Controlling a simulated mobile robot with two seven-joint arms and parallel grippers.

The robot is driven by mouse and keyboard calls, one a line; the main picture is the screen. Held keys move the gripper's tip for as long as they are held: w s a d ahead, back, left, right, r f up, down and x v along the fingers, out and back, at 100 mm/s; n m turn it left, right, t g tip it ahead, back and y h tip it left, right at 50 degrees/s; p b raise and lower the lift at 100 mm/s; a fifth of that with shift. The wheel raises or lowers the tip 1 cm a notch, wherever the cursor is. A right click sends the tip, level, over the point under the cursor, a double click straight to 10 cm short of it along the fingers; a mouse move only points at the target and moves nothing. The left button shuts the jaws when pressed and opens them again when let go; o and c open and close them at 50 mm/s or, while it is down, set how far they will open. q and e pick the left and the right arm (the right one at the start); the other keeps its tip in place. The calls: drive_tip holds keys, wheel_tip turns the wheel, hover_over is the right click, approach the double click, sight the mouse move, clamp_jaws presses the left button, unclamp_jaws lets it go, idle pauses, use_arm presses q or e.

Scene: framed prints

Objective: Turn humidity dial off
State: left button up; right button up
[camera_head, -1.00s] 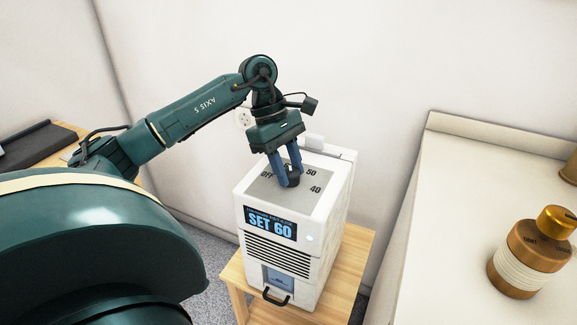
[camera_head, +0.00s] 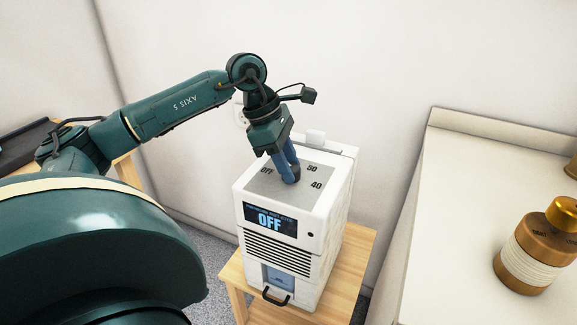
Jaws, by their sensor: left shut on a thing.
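The white dehumidifier (camera_head: 325,215) stands on a small wooden table, with a grey dial plate (camera_head: 262,186) on its top marked OFF, 50 and 40. Its front display (camera_head: 270,220) reads OFF. My left gripper (camera_head: 291,178) points down onto the plate, its blue fingers shut on the humidity dial. The fingers hide most of the dial, so its pointer cannot be seen. My right gripper is not in view.
The wooden table (camera_head: 357,243) has a little bare top right of the machine. A wall stands close behind, with an outlet (camera_head: 239,113).

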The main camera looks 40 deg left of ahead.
use_arm(q)
drive_tip(key=n+t+b, duration=0.1)
drive_tip(key=n, duration=0.2)
drive_tip(key=shift+n+y, duration=0.3)
drive_tip(key=shift+y, duration=0.1)
drive_tip(key=shift+s+d+n+t+y, duration=0.1)
drive_tip(key=shift+n+t+y, duration=0.35)
drive_tip(key=shift+n, duration=1.05)
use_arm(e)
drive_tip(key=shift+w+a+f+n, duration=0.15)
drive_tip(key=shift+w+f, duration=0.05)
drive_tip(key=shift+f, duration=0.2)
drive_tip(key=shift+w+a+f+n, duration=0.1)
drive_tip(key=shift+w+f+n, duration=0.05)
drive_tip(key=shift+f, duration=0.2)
use_arm(q)
drive_tip(key=o, duration=1)
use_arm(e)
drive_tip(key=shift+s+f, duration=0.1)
